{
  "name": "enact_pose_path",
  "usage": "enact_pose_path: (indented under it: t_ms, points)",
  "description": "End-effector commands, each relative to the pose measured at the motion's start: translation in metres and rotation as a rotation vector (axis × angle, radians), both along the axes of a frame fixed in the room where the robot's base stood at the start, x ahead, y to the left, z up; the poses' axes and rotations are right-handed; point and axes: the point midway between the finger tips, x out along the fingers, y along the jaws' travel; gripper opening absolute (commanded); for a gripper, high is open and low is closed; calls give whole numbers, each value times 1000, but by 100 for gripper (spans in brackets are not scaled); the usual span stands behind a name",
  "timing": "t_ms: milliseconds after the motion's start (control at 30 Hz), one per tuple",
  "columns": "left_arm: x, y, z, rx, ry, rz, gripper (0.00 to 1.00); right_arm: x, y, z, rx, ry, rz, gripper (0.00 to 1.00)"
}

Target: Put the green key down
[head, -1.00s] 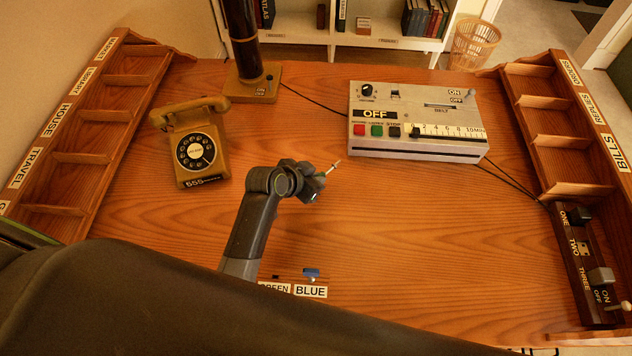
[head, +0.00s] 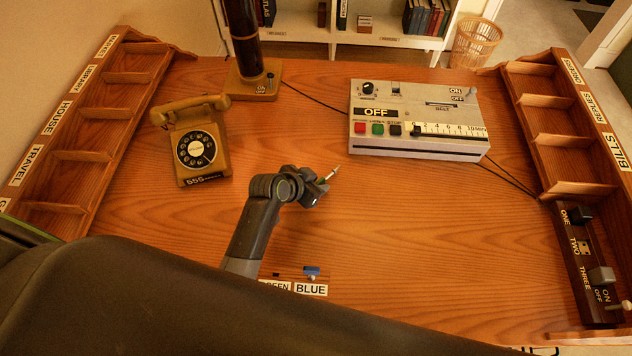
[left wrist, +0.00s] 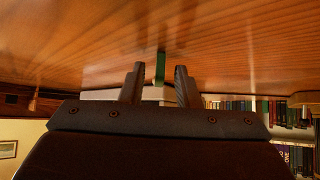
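My left gripper (head: 322,186) is low over the middle of the desk, right of the telephone. In the left wrist view its two fingers (left wrist: 160,85) stand apart. The green key (left wrist: 160,66) is between them, with a visible gap on each side. In the head view a small, thin, pale piece of the key (head: 334,172) shows just beyond the gripper; whether it rests on the desk I cannot tell. My right gripper is not in view.
The desk (head: 420,230) is clear to the right of my gripper. A tan telephone (head: 197,150) stands to the left, a lamp base (head: 252,85) and a grey control box (head: 417,120) behind. Compartment racks line the left (head: 110,110) and right (head: 545,110) edges.

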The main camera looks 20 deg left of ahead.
Motion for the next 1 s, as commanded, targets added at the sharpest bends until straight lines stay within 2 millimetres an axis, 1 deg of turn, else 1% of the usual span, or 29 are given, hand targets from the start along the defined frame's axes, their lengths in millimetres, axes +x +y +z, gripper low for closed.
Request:
enact_pose_path:
  t_ms: [133, 267, 800, 1000]
  points:
    - [0, 0, 5, 1, -2, 0, 29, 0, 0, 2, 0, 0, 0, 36]
    - [-6, 4, 10, 0, -1, 1, 29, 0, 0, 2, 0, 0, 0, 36]
    - [-59, 33, 70, 2, -2, 0, 29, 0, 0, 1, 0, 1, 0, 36]
    - [-71, 39, 84, 0, -1, -1, 29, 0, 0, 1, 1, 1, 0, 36]
